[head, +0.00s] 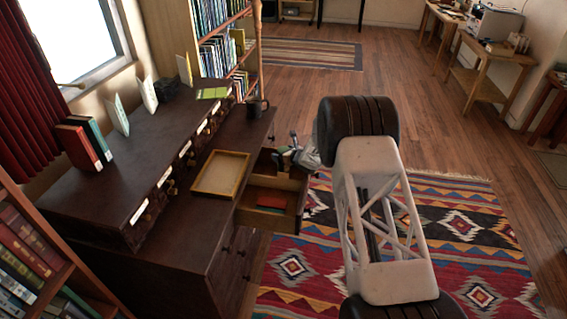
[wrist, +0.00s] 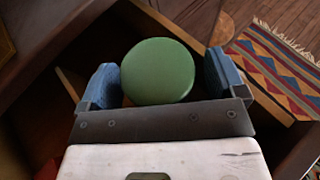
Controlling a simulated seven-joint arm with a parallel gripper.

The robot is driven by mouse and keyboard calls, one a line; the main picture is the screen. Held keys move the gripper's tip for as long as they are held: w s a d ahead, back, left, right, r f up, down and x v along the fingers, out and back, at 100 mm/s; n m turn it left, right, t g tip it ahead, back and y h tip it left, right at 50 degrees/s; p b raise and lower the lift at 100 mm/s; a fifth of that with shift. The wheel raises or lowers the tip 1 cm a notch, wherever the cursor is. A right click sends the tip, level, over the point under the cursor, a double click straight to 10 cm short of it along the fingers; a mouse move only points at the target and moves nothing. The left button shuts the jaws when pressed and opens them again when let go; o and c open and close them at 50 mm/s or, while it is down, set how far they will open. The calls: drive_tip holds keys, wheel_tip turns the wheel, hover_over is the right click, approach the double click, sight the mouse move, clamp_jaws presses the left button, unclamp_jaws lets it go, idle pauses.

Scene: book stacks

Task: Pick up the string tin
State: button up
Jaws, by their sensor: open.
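A round green tin, seen from above, which I take to be the string tin (wrist: 158,72), lies between my gripper's fingers in the wrist view. My gripper (wrist: 163,75) is open, with one blue-padded finger on each side of the tin. The left finger looks very close to the tin and a small gap shows on the right; I cannot tell whether either touches. In the head view my gripper (head: 287,153) is at the back part of an open drawer (head: 292,203); the tin is largely hidden there.
The drawer juts from a dark cabinet (head: 225,240); its wooden walls surround the gripper closely. Red and green items (head: 271,204) lie in its front part. An empty shallow tray (head: 220,174) and a dark mug (head: 256,108) sit on the cabinet top. A patterned rug (head: 300,268) covers the floor.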

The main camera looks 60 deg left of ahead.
idle(0.5)
drive_tip(key=c, duration=1.1)
drive_tip(key=shift+r, duration=0.15)
drive_tip(key=shift+r, duration=4.85)
